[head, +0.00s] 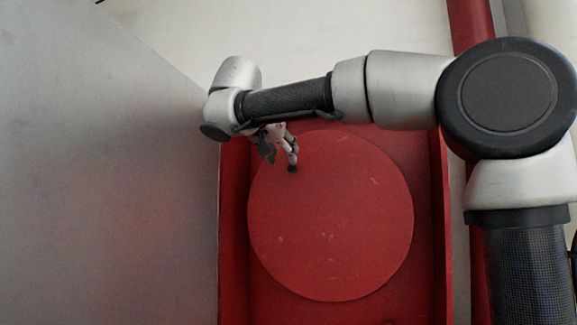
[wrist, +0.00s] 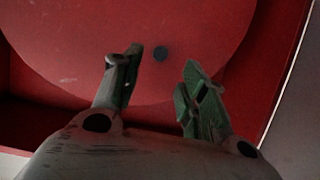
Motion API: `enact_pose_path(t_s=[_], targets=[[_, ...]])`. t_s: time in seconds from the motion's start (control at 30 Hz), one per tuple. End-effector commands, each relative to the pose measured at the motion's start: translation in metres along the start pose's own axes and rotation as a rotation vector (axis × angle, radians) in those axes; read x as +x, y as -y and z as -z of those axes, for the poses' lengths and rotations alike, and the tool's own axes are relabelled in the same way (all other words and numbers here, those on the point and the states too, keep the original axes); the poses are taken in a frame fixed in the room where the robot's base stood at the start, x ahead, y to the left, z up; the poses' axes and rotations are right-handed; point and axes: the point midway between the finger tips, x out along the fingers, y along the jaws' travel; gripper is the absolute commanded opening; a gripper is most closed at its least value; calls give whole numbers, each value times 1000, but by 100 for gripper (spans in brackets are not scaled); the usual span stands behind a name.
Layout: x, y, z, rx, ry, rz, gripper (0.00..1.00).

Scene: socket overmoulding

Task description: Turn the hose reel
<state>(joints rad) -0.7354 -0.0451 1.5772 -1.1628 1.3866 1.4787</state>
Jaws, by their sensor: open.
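The hose reel (head: 340,225) is a large round red disc inside a red cabinet (head: 235,270). The disc also fills the upper part of the wrist view (wrist: 75,55). A small dark round knob (wrist: 160,53) sits on the disc's face. In the head view a dark spot lies at my fingertips near the disc's upper left edge; I cannot tell there knob from fingertip. My gripper (head: 281,157) is over that upper left part of the disc. In the wrist view my gripper (wrist: 163,62) is open, its fingertips on either side of the knob in the picture, with nothing held. Contact cannot be told.
A large grey panel (head: 110,180) stands along the cabinet's left side. A red vertical pipe (head: 468,25) runs at the right of the cabinet. A pale wall (head: 290,40) is above it. The disc's lower face is clear.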

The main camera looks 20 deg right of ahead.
Motion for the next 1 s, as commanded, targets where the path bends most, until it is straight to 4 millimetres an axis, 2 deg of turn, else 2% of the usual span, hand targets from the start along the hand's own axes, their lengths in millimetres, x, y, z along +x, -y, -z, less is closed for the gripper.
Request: enact_pose_path(t_s=[0.2, 0.4, 0.73, 0.77, 0.9, 1.0], targets=[[38, -1, 0, -3, 1, -5, 42], [63, 0, 0, -3, 0, -2, 42], [69, 0, 0, -4, 0, 0, 42], [69, 0, 0, -4, 0, 0, 41], [68, 0, 0, -4, 0, 0, 15], [68, 0, 0, -4, 0, 0, 0]])
